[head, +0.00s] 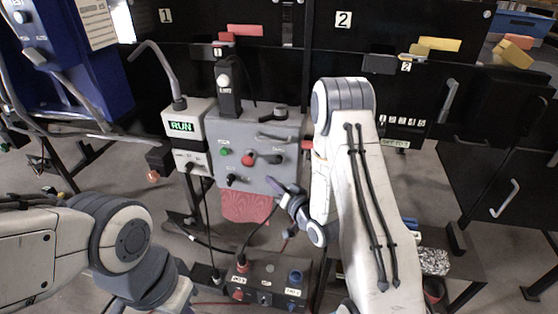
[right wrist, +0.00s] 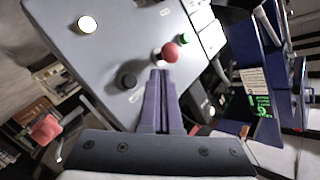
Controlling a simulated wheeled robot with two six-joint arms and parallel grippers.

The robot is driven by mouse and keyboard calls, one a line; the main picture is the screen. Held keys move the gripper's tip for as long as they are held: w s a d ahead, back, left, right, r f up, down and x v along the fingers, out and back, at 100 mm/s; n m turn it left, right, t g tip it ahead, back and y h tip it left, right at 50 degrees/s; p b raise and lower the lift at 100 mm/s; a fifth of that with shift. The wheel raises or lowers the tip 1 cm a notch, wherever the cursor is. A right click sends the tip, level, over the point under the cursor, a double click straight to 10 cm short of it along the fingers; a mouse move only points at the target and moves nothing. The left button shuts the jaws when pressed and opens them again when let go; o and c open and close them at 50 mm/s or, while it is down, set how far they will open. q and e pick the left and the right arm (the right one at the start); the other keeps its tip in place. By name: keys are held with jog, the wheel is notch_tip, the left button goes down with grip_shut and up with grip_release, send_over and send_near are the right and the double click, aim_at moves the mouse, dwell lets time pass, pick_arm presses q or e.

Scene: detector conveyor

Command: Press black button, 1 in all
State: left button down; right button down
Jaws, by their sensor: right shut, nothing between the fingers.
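The grey control panel (head: 285,174) stands left of my right arm in the head view, and its face (right wrist: 115,50) fills the upper part of the right wrist view. My right gripper (head: 271,182) is shut and empty, in front of the panel's lower part. In the wrist view its tips (right wrist: 160,73) point at the panel between the black button and a red knob (right wrist: 170,52). Contact cannot be told. My left gripper is out of view.
A green button (head: 224,152) and the red knob (head: 247,160) are close to the black one. A lit white button (right wrist: 87,24) is farther off. A box with a RUN display (head: 181,126) adjoins the panel. A dark connector box (head: 265,270) stands below.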

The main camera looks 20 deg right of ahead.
aim_at(274, 160)
jog(key=w+d, duration=0.3)
jog(key=w, duration=0.2)
jog(key=shift+d, duration=0.25)
jog(key=shift+w, duration=0.2)
dwell(1.7)
jog(key=shift+w+d, duration=0.25)
jog(key=shift+w, duration=0.1)
jog(key=shift+w+d, duration=0.3)
jog(key=shift+w, duration=0.15)
dwell(0.7)
dwell(0.4)
jog(key=shift+s+a, duration=0.55)
jog(key=shift+s, duration=0.25)
